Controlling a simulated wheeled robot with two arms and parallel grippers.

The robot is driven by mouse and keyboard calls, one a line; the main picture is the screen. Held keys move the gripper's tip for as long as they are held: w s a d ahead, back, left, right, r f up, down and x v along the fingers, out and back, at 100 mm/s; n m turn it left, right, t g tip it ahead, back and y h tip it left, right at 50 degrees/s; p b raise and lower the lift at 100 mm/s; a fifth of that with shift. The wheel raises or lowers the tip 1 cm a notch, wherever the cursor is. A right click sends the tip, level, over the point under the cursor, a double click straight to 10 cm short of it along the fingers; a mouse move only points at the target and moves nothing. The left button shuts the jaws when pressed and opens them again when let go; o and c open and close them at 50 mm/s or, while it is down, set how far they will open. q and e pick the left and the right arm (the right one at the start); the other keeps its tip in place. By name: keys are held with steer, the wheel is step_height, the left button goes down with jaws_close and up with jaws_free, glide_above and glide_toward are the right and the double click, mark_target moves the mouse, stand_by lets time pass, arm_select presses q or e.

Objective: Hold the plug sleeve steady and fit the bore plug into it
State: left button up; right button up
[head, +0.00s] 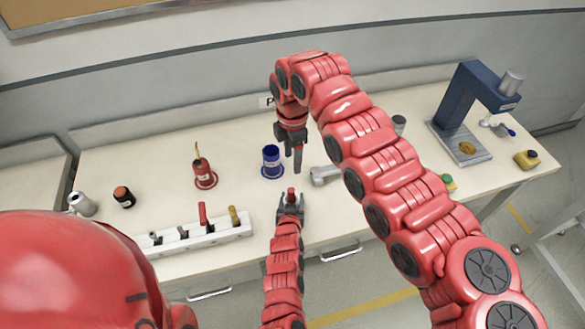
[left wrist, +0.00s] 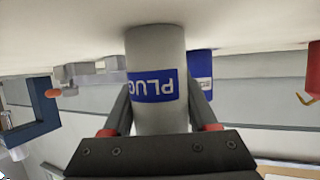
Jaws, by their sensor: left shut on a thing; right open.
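The grey plug sleeve (left wrist: 158,110), with a blue PLUG label, stands between my left fingers in the left wrist view. My left gripper (head: 291,202) is shut on it at the table's front. A small red piece (head: 291,192) shows between the left jaws in the head view; I cannot tell whether it is the bore plug or how it sits in the sleeve. My right gripper (head: 297,162) points down just behind and above the left one. It is open, its fingers seen nearly edge-on, with nothing visible in it.
A blue cup (head: 271,162) stands just left of my right gripper, and a grey fitting (head: 322,176) lies to its right. A white rack (head: 215,233) with several handled pieces is at front left. A red oil can (head: 204,174) stands behind it. A blue press (head: 462,97) stands far right.

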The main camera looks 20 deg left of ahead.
steer(key=shift+r, duration=0.6)
steer(key=shift+a, duration=0.1)
